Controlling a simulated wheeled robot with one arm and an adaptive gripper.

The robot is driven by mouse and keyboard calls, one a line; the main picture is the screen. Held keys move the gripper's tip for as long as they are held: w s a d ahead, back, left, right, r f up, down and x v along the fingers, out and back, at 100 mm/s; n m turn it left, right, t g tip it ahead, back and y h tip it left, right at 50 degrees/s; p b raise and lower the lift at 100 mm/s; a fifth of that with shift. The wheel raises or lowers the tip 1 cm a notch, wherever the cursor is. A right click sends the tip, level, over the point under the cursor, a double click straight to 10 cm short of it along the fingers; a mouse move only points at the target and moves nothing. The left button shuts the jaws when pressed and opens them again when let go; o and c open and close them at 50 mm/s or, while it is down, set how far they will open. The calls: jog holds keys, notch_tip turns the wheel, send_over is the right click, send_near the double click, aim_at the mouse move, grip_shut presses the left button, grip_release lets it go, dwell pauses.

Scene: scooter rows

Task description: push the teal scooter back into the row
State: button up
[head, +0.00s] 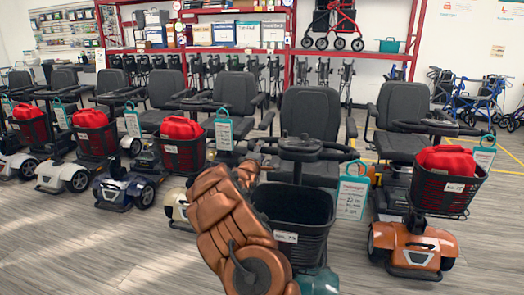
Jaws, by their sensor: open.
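The teal scooter (318,281) stands in the front middle, its front end further forward than its neighbours. Its black basket (303,222) is empty and bears a white number label. Its handlebar (305,149) and dark grey seat (312,113) show behind the basket. A teal price tag (351,197) hangs at its right side. My copper-coloured gripper (232,180) is raised at the left of the basket, open and empty. It overlaps the basket's left side in the picture; I cannot tell whether they touch. It and the frame edge hide much of the scooter's lower front.
An orange scooter (412,245) with a red bag (446,161) in its basket stands at the right. Several more scooters, including a dark blue one (124,188), line up at the left. Red shelving (295,40) stands behind. Bare wood-look floor (60,245) lies in front.

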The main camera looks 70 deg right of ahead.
jog(key=shift+d, duration=0.85)
jog(key=shift+c, duration=0.3)
grip_shut()
